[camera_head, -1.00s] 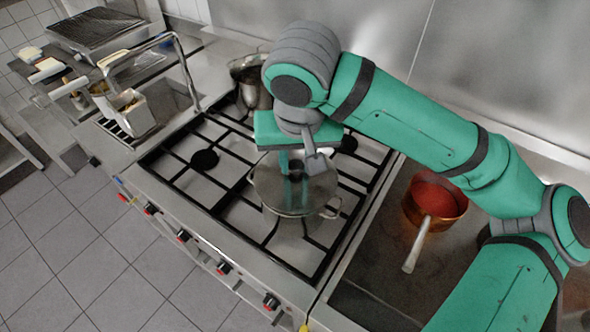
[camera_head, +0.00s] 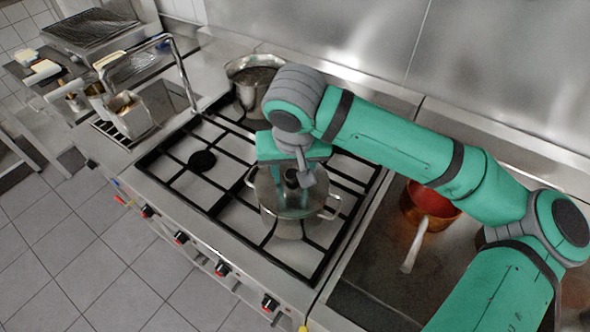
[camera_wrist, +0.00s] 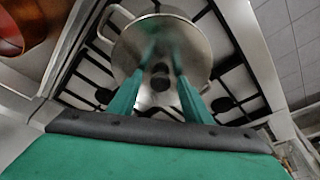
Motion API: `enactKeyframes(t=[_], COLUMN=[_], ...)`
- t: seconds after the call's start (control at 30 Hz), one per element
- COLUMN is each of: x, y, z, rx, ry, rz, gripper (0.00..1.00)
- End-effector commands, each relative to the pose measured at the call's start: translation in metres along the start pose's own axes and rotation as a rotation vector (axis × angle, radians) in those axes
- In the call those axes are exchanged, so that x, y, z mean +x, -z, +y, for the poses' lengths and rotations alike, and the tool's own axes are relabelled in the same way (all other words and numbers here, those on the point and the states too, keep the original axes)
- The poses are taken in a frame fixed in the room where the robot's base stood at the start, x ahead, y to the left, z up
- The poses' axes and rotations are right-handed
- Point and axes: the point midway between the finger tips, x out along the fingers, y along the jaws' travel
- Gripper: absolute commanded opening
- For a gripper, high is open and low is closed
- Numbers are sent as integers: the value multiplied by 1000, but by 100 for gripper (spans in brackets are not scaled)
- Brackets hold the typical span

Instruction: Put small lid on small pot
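The small pot (camera_head: 292,227), a steel pot with two side handles, stands on the hob grate. The small lid (camera_head: 274,191), shiny and round with a black knob, covers its mouth; I cannot tell if it sits fully flush. The wrist view shows the lid (camera_wrist: 190,45) and the pot's handles (camera_wrist: 104,24) at its sides. My gripper (camera_wrist: 160,80) is just over the lid, its two green fingers spread on either side of the black knob (camera_wrist: 160,82), with gaps between. In the head view my gripper (camera_head: 291,182) partly hides the lid.
A larger steel pot (camera_head: 247,88) stands at the hob's back. A copper pan (camera_head: 425,210) with a long handle is on the right counter, close under my arm. A sink tap and metal containers (camera_head: 130,115) are at the left. The hob's front-left grates are free.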

Motion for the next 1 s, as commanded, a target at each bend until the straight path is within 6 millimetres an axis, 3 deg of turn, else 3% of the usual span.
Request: enactKeyframes(t=[0.37, 0.8, 1.0], x=[-9, -88, -114], y=[1, 1, 1], z=[3, 4, 4], rx=[6, 9, 8], ry=[0, -1, -2], rz=[5, 7, 7], gripper=[44, 44, 44])
